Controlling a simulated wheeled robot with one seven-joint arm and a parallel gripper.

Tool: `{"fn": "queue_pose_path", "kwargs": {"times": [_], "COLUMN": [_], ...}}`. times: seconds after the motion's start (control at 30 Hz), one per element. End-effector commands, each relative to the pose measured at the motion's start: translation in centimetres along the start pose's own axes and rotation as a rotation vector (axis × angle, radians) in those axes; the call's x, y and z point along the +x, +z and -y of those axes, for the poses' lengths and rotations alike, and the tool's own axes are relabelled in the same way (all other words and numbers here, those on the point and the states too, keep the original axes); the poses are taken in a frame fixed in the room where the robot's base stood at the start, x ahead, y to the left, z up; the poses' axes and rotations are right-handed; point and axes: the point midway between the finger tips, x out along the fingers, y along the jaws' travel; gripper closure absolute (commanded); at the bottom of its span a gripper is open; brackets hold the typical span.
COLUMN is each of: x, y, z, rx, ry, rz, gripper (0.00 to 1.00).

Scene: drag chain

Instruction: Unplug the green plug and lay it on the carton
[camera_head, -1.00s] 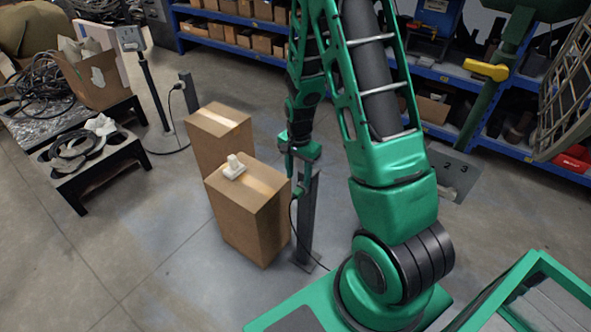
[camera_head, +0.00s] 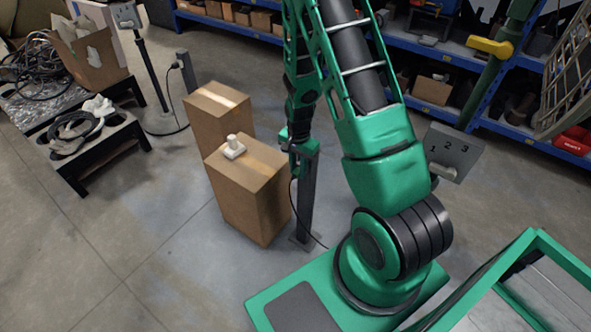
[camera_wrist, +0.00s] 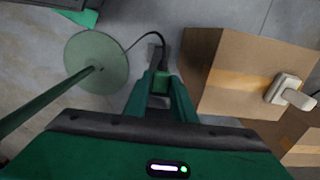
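The green plug (camera_wrist: 161,83) shows in the wrist view between the two fingers of my gripper (camera_wrist: 162,80), at the top of a dark post (camera_wrist: 155,50). Whether the fingers press on it is unclear. In the head view my gripper (camera_head: 302,143) is at the top of the post (camera_head: 306,195) and hides the plug. A black cable (camera_head: 294,205) hangs beside the post. The nearer brown carton (camera_head: 245,200) stands just left of the post, upright and closed; it also shows in the wrist view (camera_wrist: 225,75).
A white block-like item (camera_head: 235,148) lies on the nearer carton's top. A second carton (camera_head: 220,115) stands behind it. A second post (camera_head: 186,70) has a cable. A low black table (camera_head: 100,150) stands left. Floor in front of the cartons is clear.

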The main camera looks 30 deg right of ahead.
Motion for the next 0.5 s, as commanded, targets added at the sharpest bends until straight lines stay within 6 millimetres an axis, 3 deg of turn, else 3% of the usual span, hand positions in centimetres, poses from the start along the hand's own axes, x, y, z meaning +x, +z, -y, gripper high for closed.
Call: {"fn": "queue_pose_path", "kwargs": {"times": [0.13, 0.17, 0.23, 0.5], "x": [-0.01, -0.01, -0.02, -0.02], "y": [0.00, 0.00, 0.00, 0.18], "z": [-0.01, -0.02, -0.02, -0.03], "rx": [0.000, 0.000, 0.000, 0.000], "ry": [0.000, 0.000, 0.001, 0.001], "rz": [0.000, 0.000, 0.000, 0.000], "gripper": [1.00, 0.84, 1.00, 1.00]}}
